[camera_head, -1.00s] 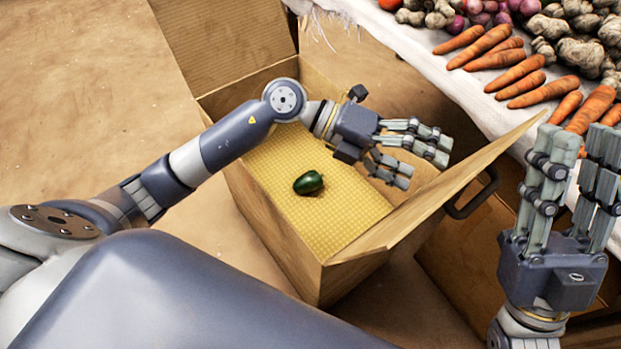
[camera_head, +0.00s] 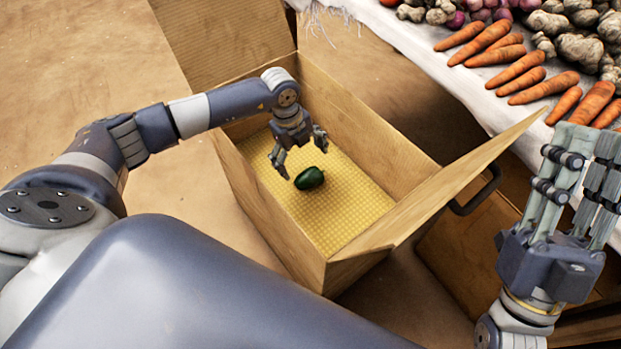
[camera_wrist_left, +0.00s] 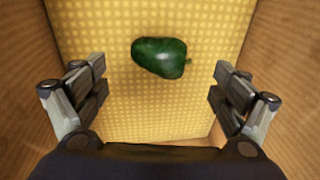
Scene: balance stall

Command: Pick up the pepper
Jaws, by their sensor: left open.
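A dark green pepper (camera_head: 309,178) lies on the yellow textured floor of an open wooden box (camera_head: 262,206). My left gripper (camera_head: 303,156) points down inside the box, above and slightly behind the pepper, open and empty. In the left wrist view the pepper (camera_wrist_left: 160,57) lies ahead of the spread fingers, between their lines, with bare floor around it. My right gripper (camera_head: 580,185) is raised at the right edge, outside the box, with its fingers pointing up and apart. Nothing shows between them.
The box walls stand close around my left gripper, and a flap (camera_head: 455,185) leans outward at the right. A dark handle (camera_head: 476,192) sits beyond it. A white-covered stall (camera_head: 440,70) at the upper right bears carrots (camera_head: 540,85) and other vegetables.

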